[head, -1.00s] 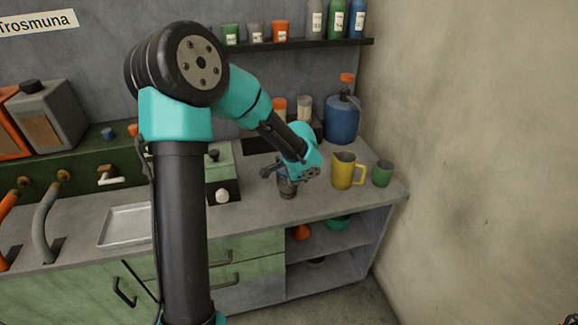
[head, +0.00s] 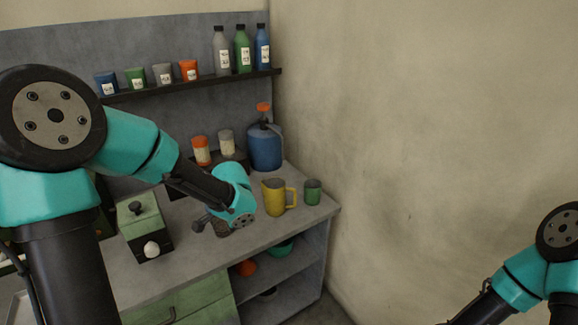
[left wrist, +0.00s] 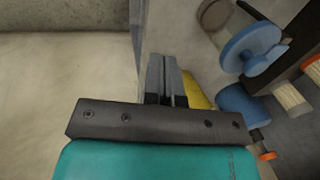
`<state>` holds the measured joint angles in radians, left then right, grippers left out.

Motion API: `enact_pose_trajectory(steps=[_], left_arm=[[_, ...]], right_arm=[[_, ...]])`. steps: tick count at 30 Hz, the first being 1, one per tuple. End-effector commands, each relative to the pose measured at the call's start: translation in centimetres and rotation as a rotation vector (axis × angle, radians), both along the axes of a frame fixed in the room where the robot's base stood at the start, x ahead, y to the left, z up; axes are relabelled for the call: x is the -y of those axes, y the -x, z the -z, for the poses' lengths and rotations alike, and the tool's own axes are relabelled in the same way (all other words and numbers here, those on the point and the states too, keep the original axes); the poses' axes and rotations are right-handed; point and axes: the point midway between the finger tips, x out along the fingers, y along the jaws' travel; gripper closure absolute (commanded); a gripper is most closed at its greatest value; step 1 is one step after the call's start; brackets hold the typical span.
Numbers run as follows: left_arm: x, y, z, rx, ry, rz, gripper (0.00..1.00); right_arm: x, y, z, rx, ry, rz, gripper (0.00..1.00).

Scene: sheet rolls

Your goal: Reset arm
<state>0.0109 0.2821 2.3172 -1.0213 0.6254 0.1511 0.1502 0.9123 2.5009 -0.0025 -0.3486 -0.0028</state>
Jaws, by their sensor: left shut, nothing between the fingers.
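My left arm comes in from the left in the head view and reaches over the worktop (head: 185,265). My left gripper (head: 214,228) is low over the worktop, left of the yellow jug (head: 274,197), and mostly hidden by its teal wrist. In the left wrist view my left gripper (left wrist: 167,80) shows two grey fingers together with nothing between them. Part of the yellow jug (left wrist: 195,92) shows just beside the fingers; I cannot tell whether they touch. My right arm's elbow shows at the lower right of the head view, but its gripper is out of the picture.
A green cup (head: 312,192) stands right of the jug and a blue canister (head: 265,148) behind it. A green box (head: 145,228) stands left of the gripper. A shelf (head: 190,87) holds several cups and bottles. The bare wall (head: 430,130) bounds the right side.

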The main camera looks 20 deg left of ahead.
Motion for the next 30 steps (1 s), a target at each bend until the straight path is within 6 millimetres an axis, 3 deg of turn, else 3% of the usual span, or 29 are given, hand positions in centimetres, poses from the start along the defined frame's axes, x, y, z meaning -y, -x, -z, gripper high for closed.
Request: enact_pose_trajectory(steps=[5,11,19,24,30], left_arm=[[0.9,0.4,2.0,-0.026,0.053,-0.014,1.00],[4.3,2.2,8.8,-0.103,0.244,-0.097,1.00],[9.2,6.4,18.6,-0.174,0.504,-0.347,1.00],[11.0,9.5,23.6,-0.180,0.587,-0.546,1.00],[11.6,12.8,27.9,-0.156,0.596,-0.747,1.00]], right_arm=[[0.0,0.0,0.0,0.000,0.000,0.000,0.41],[0.0,0.0,0.0,0.000,0.000,0.000,0.41],[0.0,0.0,0.0,0.000,0.000,0.000,0.41],[0.0,0.0,0.0,0.000,0.000,0.000,0.41],[0.0,0.0,0.0,0.000,0.000,0.000,0.41]])
